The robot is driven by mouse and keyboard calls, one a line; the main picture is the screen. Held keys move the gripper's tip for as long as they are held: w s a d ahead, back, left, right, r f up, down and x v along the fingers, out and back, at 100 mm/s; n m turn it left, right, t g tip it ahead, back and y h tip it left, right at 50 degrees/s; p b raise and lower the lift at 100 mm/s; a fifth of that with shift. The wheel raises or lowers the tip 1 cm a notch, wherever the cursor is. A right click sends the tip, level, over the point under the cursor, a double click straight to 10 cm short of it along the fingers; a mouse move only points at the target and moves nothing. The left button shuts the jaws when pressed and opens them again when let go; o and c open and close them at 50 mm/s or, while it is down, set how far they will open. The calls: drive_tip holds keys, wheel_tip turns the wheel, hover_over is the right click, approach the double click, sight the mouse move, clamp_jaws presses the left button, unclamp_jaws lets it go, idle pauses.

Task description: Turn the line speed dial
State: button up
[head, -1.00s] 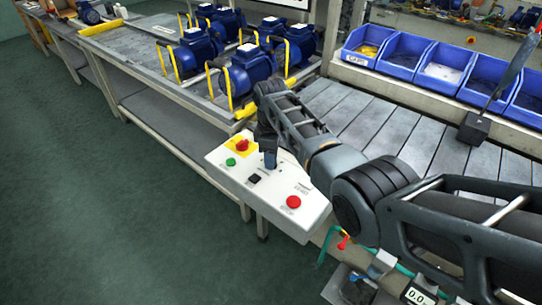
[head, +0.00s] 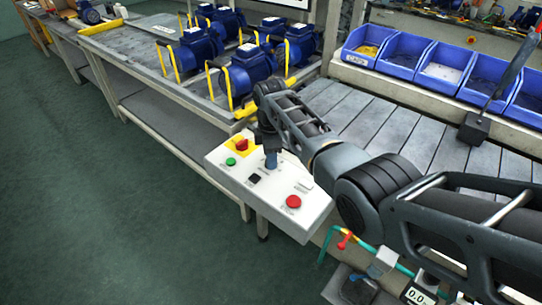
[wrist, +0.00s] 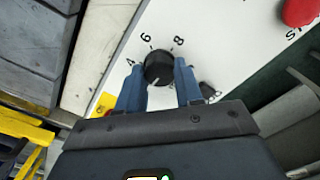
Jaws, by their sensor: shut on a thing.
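The line speed dial (wrist: 158,66) is a round black knob on the white control panel (head: 262,207), with 4, 6 and 8 printed around it in the wrist view. A small pale mark shows near its lower edge, but I cannot read the setting. My gripper (wrist: 160,84) is shut on the dial, with one blue finger on each side of it. In the head view my gripper (head: 271,161) is over the panel's upper middle and hides the dial.
The panel also carries a red stop button (head: 293,202), a green button (head: 230,161), a black switch (head: 254,179) and a red knob on yellow (head: 242,145). Blue pumps (head: 250,68) stand on the bench behind. A slatted conveyor (head: 400,120) lies to the right, with blue bins (head: 445,62) beyond.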

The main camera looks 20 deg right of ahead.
drive_tip(key=shift+r, duration=0.1)
drive_tip(key=o, duration=1)
drive_tip(key=shift+o, duration=0.2)
drive_tip(key=shift+r, duration=3.85)
drive_tip(key=shift+s, duration=0.1)
